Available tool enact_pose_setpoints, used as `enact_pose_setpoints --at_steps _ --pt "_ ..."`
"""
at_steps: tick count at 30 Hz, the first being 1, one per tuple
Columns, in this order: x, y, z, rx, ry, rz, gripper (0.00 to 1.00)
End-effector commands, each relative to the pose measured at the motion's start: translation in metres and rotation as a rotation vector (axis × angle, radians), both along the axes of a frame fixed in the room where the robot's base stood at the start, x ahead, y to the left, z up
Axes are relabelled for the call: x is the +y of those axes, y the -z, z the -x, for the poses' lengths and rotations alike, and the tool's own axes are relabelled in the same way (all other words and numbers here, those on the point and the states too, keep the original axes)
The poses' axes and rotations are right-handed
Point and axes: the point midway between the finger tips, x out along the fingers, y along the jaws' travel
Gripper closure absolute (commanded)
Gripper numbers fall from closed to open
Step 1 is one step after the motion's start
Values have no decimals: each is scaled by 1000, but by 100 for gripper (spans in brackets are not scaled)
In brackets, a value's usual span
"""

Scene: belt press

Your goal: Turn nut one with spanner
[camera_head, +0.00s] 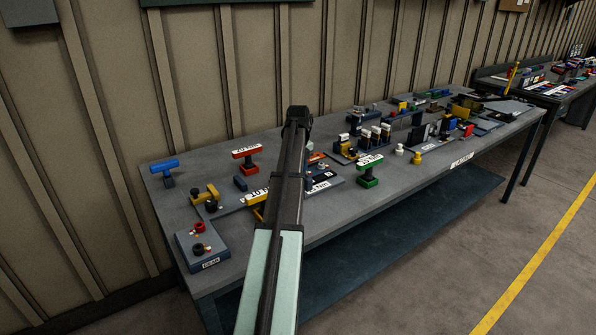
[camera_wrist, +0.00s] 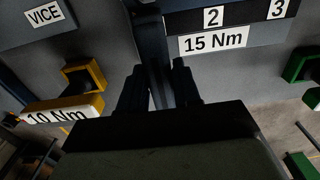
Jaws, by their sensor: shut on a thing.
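In the wrist view my gripper (camera_wrist: 157,80) is shut on an upright dark blue bar (camera_wrist: 154,50). I cannot tell from its visible part whether this bar is the spanner; its lower end is hidden. Just right of it is a dark strip (camera_wrist: 250,20) marked 2 and 3, with a 15 Nm label (camera_wrist: 214,43) below. No mark 1 and no nut can be made out; the held bar and fingers cover part of this area. In the head view my arm hides the gripper and the bench spot under it.
A yellow piece (camera_wrist: 88,74) with a 10 Nm label is left of my gripper. A green piece (camera_wrist: 300,66) is at right. On the bench (camera_head: 405,190) stand a red T-shaped tool (camera_head: 249,164), a green one (camera_head: 369,178) and a blue one (camera_head: 166,168). A GEAR plate (camera_head: 190,262) lies front left.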

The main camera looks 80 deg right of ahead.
Motion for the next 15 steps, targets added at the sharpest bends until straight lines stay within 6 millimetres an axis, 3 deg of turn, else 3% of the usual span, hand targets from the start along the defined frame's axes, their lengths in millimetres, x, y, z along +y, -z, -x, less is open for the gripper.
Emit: enact_pose_setpoints --at_steps 15 --pt "0 6 0 0 0 0 100"
